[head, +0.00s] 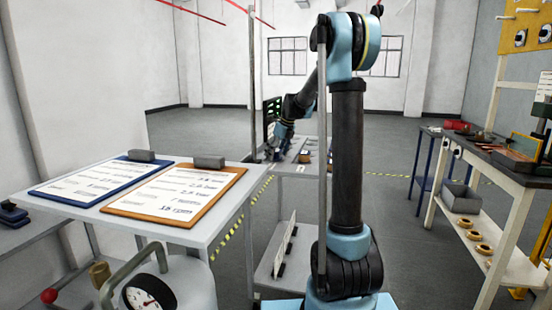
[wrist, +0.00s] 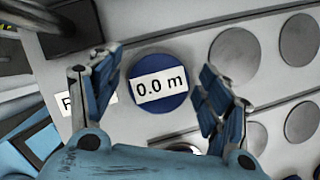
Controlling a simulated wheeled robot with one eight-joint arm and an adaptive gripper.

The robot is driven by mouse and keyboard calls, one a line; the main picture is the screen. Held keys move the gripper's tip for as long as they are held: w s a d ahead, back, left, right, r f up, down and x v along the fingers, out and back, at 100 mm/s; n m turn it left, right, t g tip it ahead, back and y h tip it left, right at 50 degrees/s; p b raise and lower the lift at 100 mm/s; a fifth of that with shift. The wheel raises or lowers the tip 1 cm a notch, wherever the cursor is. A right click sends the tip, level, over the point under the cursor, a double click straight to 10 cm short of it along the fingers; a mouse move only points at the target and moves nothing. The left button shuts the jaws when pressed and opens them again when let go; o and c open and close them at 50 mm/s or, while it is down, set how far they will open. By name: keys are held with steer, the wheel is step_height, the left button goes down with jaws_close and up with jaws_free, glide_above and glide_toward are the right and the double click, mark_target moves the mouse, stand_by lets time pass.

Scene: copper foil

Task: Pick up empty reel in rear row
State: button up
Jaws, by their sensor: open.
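In the wrist view a round blue piece with a white label reading "0.0 m" (wrist: 160,89) sits on a pale grey surface (wrist: 180,30); it appears to be the empty reel. My gripper (wrist: 158,68) is open, with one blue-padded finger on each side of the blue piece. I see no finger touching it, and its height above the piece is hard to tell. Another white label (wrist: 72,104) is partly hidden by the left finger. In the head view my arm reaches down to a grey bench (head: 290,168), where the reel is too small to make out.
Several grey round discs or recesses (wrist: 235,55) lie right of the blue piece, near the right finger. A dark block (wrist: 75,22) is at the upper left. In the head view a table with two clipboards (head: 175,195) stands left, and a cluttered workbench (head: 480,160) right.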

steer(key=c, duration=1.1)
steer(key=shift+r, duration=0.15)
steer(key=shift+c, duration=0.2)
